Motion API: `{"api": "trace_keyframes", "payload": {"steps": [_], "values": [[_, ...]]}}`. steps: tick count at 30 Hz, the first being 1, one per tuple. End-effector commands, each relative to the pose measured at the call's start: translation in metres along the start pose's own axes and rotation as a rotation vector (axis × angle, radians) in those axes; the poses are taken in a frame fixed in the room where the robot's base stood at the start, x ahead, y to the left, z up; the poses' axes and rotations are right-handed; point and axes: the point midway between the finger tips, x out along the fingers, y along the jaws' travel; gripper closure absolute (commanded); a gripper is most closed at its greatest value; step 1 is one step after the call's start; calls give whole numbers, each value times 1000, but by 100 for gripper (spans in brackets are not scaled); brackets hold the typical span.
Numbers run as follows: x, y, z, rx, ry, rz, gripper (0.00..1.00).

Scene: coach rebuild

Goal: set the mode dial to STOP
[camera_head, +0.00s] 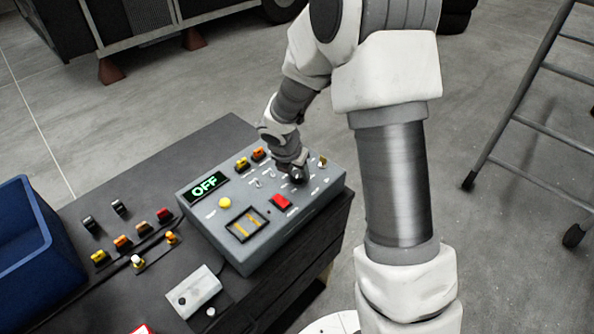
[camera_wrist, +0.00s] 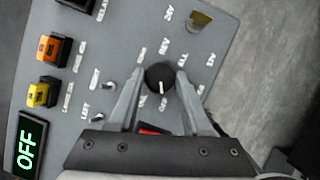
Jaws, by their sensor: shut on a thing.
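The grey control box (camera_head: 262,237) stands on the dark bench, and its green display (camera_head: 210,185) reads OFF. The display also shows in the wrist view (camera_wrist: 28,146). The mode dial (camera_wrist: 160,77) is a round black knob with a white pointer line, which points toward the bottom of the wrist view. My gripper (camera_wrist: 161,80) has one finger on each side of the knob and is shut on it. In the head view my gripper (camera_head: 295,170) reaches down to the panel's far right part and largely covers the dial. The small labels around the knob are too blurred to read surely.
The panel also has orange and yellow switches (camera_wrist: 48,70), small toggles, a red button (camera_head: 281,202), a yellow button (camera_head: 225,202) and a brass-coloured part (camera_wrist: 201,20) near the knob. A blue bin (camera_head: 25,245), loose switches and a white box (camera_head: 194,291) lie left. A ladder (camera_head: 530,120) stands right.

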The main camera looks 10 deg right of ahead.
Motion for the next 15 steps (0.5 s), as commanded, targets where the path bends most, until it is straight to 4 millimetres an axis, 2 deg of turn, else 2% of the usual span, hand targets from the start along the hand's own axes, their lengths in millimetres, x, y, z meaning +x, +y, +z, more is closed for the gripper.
{"api": "trace_keyframes", "payload": {"steps": [15], "values": [[0, 4, 1, 408, -1, -169, 100]]}}
